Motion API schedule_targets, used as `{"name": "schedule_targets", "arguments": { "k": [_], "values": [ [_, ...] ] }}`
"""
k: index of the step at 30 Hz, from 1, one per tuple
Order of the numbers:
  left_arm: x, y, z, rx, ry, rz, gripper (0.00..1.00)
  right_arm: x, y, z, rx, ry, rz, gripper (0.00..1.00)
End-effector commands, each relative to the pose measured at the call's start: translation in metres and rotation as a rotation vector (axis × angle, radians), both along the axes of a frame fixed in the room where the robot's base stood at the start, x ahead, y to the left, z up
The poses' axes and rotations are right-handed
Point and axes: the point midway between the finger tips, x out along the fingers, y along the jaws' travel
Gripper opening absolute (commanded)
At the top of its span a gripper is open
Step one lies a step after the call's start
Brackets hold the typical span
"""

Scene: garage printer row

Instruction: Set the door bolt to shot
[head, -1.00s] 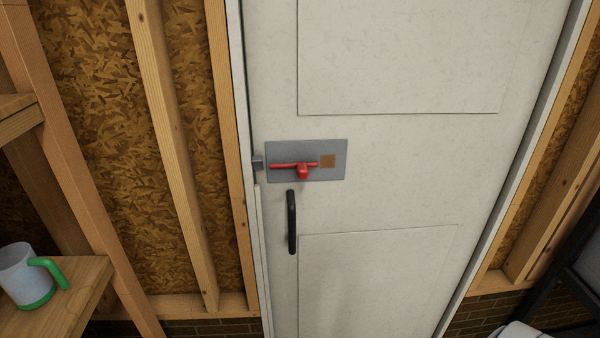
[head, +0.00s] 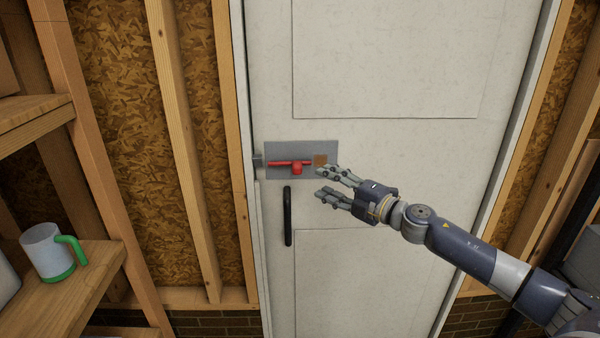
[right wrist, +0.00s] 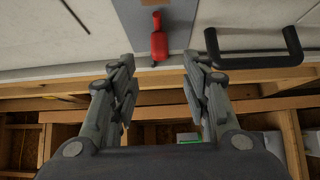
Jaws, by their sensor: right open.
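The door bolt has a red bar with a red knob (head: 297,168) on a grey plate (head: 285,148), near the left edge of the white door. A small orange-brown square (head: 320,160) sits on the plate right of the bar. A grey keeper (head: 257,161) is on the frame side; I cannot tell how far the bar reaches toward it. My right gripper (head: 325,180) is open and empty, just right of the knob and apart from it. In the right wrist view the red knob (right wrist: 158,42) shows beyond the open fingers (right wrist: 157,85). My left gripper is not in view.
A black door handle (head: 288,216) is below the plate and also shows in the right wrist view (right wrist: 255,60). A white and green mug (head: 45,252) stands on a wooden shelf (head: 95,268) at the left. The door face (head: 390,60) above is clear.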

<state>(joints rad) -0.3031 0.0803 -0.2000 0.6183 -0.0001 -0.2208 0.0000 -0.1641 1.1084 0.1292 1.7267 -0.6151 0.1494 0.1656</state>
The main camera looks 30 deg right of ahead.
Motion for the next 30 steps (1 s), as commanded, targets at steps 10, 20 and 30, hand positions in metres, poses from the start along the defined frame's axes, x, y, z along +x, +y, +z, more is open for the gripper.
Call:
{"name": "schedule_targets", "arguments": {
  "k": [10,20,30],
  "values": [
    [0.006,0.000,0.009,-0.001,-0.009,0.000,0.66,0.020,0.006,0.007,-0.006,-0.009,0.005,0.43],
    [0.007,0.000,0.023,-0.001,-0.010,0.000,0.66,0.055,0.015,0.008,-0.005,-0.008,0.005,0.43],
    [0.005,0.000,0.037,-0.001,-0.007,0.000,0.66,0.093,0.023,0.006,-0.003,-0.007,0.003,0.43]
  ]
}}
